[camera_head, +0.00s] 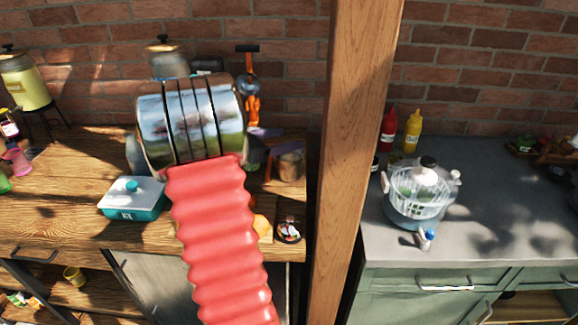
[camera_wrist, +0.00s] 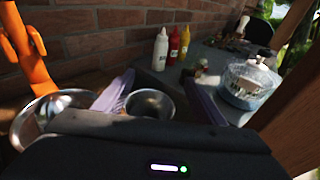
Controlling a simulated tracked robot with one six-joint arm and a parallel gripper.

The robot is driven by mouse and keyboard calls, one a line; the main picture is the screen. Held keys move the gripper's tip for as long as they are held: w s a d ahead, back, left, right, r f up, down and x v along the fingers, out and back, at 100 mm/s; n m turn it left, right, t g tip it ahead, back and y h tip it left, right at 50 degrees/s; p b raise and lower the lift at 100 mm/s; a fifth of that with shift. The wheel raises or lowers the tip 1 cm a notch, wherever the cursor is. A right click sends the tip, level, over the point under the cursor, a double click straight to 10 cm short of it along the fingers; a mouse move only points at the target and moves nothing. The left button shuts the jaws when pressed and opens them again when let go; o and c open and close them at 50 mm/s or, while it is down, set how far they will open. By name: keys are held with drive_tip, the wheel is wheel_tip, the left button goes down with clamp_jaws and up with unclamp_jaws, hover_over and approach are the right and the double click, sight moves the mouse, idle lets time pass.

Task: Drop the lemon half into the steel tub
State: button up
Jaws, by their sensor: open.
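My gripper (camera_wrist: 158,88) is open, with its two purple fingers spread apart in the wrist view. In the head view its purple fingers (camera_head: 267,148) show just right of my arm. A round steel bowl (camera_wrist: 152,103) shows between and beyond the fingers. A larger steel bowl (camera_wrist: 28,122) stands left of them. I cannot tell which of these is the steel tub. In the head view a steel container (camera_head: 291,166) stands just right of my fingers. I cannot make out the lemon half for sure. A yellow-orange piece (camera_head: 263,227) lies beside my arm, partly hidden.
An orange lever tool (camera_head: 252,106) stands behind my gripper. A teal box with a white lid (camera_head: 133,198) is left of my arm. A wooden post (camera_head: 355,130) divides the wooden table from the grey counter, which bears a salad spinner (camera_head: 420,192) and bottles (camera_head: 412,131).

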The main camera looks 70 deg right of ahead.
drive_tip(key=v, duration=0.9)
drive_tip(key=shift+w+a, duration=0.2)
drive_tip(key=shift+a, duration=0.1)
drive_tip(key=shift+r, duration=0.1)
idle(0.4)
drive_tip(key=w+a+m+t+y, duration=0.2)
drive_tip(key=a+m+t+y, duration=0.1)
drive_tip(key=a, duration=1.5)
drive_tip(key=w+a+m+t+y, duration=0.2)
drive_tip(key=a+t+y, duration=0.3)
drive_tip(key=a, duration=1.2)
drive_tip(key=w+a+m+t+y, duration=0.2)
drive_tip(key=a+m+t+y, duration=0.2)
drive_tip(key=a, duration=1.4)
drive_tip(key=f+m+t, duration=0.1)
drive_tip(key=t, duration=0.2)
drive_tip(key=shift+w+a+t, duration=0.3)
drive_tip(key=shift+a, duration=0.05)
drive_tip(key=shift+c, duration=0.3)
